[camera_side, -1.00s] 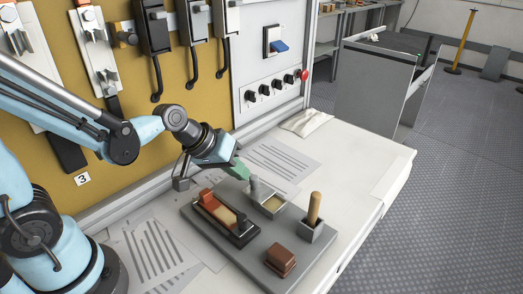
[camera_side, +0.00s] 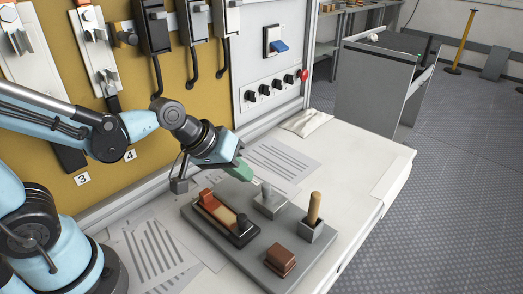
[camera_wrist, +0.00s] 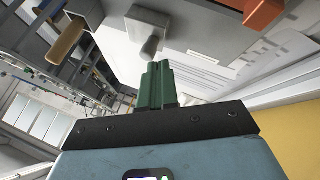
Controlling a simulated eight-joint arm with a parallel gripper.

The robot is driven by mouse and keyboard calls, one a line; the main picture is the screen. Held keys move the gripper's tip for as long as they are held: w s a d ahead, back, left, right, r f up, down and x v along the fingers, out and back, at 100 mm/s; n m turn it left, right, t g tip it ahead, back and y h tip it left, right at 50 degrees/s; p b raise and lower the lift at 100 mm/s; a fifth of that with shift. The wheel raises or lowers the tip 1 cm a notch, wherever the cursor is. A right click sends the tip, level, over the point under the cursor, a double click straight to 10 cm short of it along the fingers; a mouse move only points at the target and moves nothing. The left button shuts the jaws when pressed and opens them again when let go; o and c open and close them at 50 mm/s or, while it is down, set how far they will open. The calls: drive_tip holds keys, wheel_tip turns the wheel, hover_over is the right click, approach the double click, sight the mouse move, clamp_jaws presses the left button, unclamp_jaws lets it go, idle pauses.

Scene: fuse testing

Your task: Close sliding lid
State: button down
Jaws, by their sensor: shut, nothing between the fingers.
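The small grey box (camera_side: 270,211) stands on the grey board, and its grey sliding lid (camera_side: 258,200) lies over its top with no opening visible. A rounded grey knob (camera_side: 266,188) stands up from the lid; it also shows in the wrist view (camera_wrist: 150,47). My gripper (camera_side: 246,174) has green fingers, pressed together and empty. It is just left of and behind the knob in the side view. In the wrist view the fingertips (camera_wrist: 158,66) point at the knob; I cannot tell whether they touch it.
On the grey board (camera_side: 235,258), a fuse holder (camera_side: 223,215) with an orange-brown block is on the left. A wooden-handled piece (camera_side: 314,208) stands in a grey holder on the right. A brown block (camera_side: 280,261) is at the front. Printed sheets lie behind and left; the right tabletop is clear.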

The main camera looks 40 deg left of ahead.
drive_tip(key=s+a+r+m+y, duration=0.2)
drive_tip(key=s+a+r+m, duration=0.2)
drive_tip(key=a, duration=0.3)
drive_tip(key=shift+s+r+y, duration=0.15)
drive_tip(key=shift+s+y, duration=0.25)
drive_tip(key=shift+s, duration=0.15)
idle(0.9)
